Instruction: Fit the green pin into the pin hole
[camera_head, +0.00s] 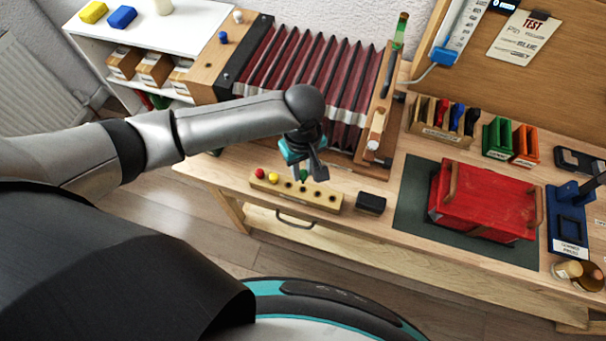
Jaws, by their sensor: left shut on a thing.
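My left gripper (304,174) is shut on the green pin (304,175), just above a narrow wooden block (325,200) near the table's front edge. The fingers hide most of the pin, and I cannot tell whether its tip touches the block. The block has a row of dark holes (317,193). A red pin (260,173) and a yellow pin (274,178) stand at its left end. The hole right under the gripper is partly hidden. My right gripper is out of view.
A small black block (371,203) lies right of the pin block. A red bellows (310,82) in a wooden frame stands behind. A red box (485,200) sits on a dark green mat (408,220) to the right. Small holders with coloured pieces (443,118) stand at the back.

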